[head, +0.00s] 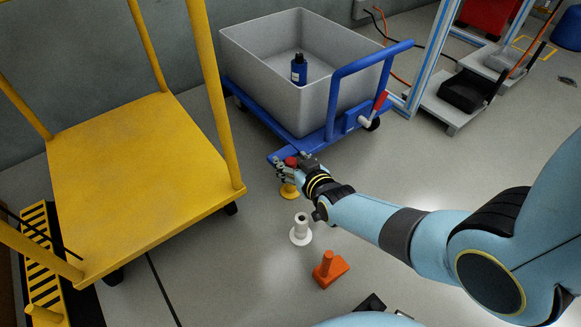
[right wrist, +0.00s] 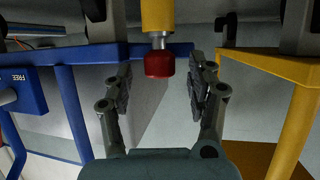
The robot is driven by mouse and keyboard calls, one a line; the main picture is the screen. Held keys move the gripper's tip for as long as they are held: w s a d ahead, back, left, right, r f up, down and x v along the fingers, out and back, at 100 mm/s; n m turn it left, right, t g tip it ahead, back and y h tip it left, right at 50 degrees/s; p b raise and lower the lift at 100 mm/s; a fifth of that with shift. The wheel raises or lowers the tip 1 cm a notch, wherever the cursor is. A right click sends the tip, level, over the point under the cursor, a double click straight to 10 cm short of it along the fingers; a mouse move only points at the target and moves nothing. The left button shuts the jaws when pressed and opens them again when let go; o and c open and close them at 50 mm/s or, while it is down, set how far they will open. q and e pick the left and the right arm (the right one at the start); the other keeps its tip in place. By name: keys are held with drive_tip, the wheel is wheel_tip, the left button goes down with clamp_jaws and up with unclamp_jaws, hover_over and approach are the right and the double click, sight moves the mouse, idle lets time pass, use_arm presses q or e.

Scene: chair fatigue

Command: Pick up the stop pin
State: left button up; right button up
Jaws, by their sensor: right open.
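The stop pin appears to be the pin with a red knob (head: 291,161) and a bare metal shaft, standing in a yellow post with a round foot (head: 289,190). In the right wrist view, which looks upside down, the red knob (right wrist: 159,65) hangs below the yellow post (right wrist: 157,15). My right gripper (head: 283,166) is at the pin, beside the blue cart's corner. In the right wrist view its open fingers (right wrist: 160,80) stand on either side of the knob, with gaps on both sides. My left gripper is not in view.
A blue cart (head: 342,85) carries a grey bin (head: 260,85) with a blue bottle (head: 299,69) in it. A yellow cart (head: 140,170) stands left. A white flanged post (head: 300,230) and an orange post (head: 328,268) stand nearer.

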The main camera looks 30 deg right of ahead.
clamp_jaws()
idle(0.5)
drive_tip(key=shift+r, duration=0.1)
